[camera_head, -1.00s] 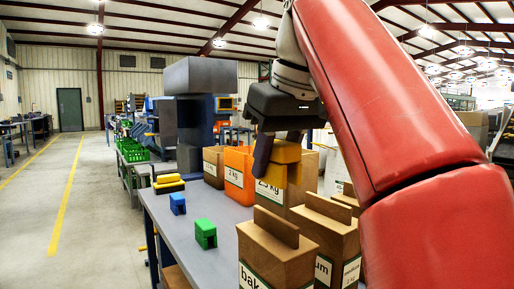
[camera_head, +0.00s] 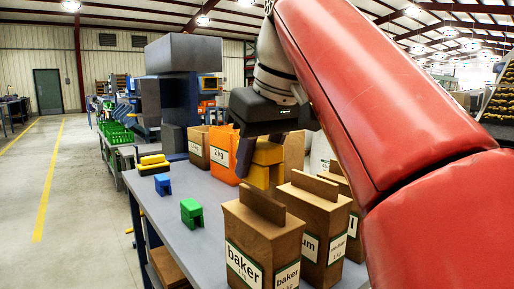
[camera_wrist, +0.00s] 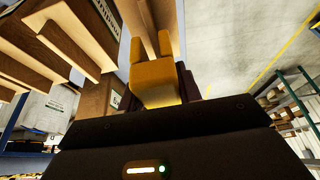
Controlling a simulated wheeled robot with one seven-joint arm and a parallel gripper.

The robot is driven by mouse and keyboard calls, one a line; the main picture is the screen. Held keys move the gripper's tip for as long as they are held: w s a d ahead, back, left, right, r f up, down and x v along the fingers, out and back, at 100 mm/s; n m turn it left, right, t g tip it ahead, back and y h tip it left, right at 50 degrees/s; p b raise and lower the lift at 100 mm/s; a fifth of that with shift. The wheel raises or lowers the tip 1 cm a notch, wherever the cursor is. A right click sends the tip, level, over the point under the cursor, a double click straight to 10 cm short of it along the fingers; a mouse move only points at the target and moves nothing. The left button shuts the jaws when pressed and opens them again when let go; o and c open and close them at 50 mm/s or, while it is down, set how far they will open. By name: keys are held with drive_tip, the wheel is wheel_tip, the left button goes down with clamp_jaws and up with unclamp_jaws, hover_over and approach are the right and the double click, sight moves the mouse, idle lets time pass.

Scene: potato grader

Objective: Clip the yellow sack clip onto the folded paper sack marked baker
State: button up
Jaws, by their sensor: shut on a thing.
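The folded paper sack marked baker (camera_head: 252,236) stands upright at the near edge of the grey table, its narrow folded top (camera_head: 262,203) sticking up. My gripper (camera_head: 258,152) is shut on the yellow sack clip (camera_head: 264,174), which points legs down. In the head view the clip appears just above and behind the baker fold. In the wrist view the clip (camera_wrist: 157,82) shows two prongs, with a tan strip (camera_wrist: 150,25) in line with the gap between them. I cannot tell whether the strip lies between the prongs. The gripper's far finger is mostly hidden in the head view.
More folded sacks (camera_head: 318,222) stand close to the right of baker. A 2 kg orange sack (camera_head: 223,152) and brown sacks (camera_head: 198,150) stand behind. A green clip (camera_head: 192,212), a blue clip (camera_head: 163,184) and a yellow-and-black item (camera_head: 153,165) lie on the table (camera_head: 175,235) to the left.

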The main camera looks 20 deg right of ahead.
sight(271, 146)
drive_tip(key=shift+f+b, duration=1.55)
drive_tip(key=shift+f, duration=0.65)
drive_tip(key=shift+f, duration=0.1)
drive_tip(key=o, duration=1.1)
drive_tip(key=shift+c, duration=0.2)
drive_tip(key=p+v, duration=0.3)
drive_tip(key=v, duration=0.5)
drive_tip(key=shift+f, duration=0.1)
